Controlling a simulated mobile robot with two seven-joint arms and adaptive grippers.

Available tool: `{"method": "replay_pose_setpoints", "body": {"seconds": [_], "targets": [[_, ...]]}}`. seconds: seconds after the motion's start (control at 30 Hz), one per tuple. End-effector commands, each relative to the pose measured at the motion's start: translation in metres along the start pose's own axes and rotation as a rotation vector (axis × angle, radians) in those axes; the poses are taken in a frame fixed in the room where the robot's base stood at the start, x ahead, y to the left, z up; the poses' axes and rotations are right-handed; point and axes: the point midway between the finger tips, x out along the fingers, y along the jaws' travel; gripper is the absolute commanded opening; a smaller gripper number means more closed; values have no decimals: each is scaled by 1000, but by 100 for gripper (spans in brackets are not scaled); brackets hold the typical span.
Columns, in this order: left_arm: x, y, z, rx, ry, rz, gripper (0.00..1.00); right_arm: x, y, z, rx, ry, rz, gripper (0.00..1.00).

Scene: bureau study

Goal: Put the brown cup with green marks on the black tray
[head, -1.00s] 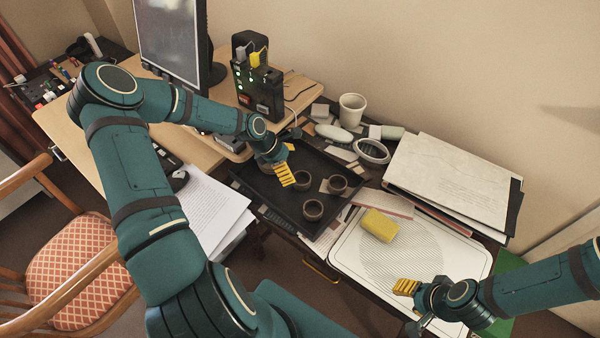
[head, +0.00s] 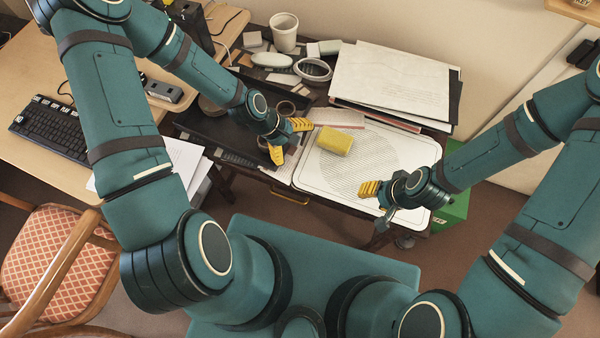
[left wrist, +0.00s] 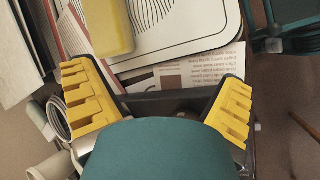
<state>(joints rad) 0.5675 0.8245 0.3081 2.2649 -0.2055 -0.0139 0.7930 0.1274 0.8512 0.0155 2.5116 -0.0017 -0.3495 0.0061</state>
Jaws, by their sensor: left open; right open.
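The black tray (head: 203,126) lies on the desk, largely hidden behind my left arm in the head view. Other brown cups are mostly hidden by the arm; I cannot make out green marks on any. My left gripper (head: 290,140) is open over the tray's right end, beside the white patterned board; nothing shows between its fingers in the left wrist view (left wrist: 160,100). My right gripper (head: 370,188) is open and empty above the board's right front edge.
A yellow block (head: 335,141) lies on the white patterned board (head: 385,150). Behind stand a white cup (head: 284,33), a white ring (head: 313,69) and a stack of papers (head: 390,80). A keyboard (head: 55,127) lies left; a chair (head: 50,255) stands front left.

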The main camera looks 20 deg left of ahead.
Motion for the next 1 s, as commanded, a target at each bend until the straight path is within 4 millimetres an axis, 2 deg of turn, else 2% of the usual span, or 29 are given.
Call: {"method": "replay_pose_setpoints", "body": {"seconds": [0.03,0.2,0.4,0.57,1.0], "targets": [[8,-5,19,120,-1,-24,97,0,0,0,0,0,0,47],[19,-28,56,488,28,-94,97,0,0,0,0,0,0,47],[18,-49,74,775,59,-165,97,0,0,0,0,0,0,47],[17,-53,76,841,67,-183,97,0,0,0,0,0,0,47],[18,-53,76,840,66,-181,97,0,0,0,0,0,0,47]]}}
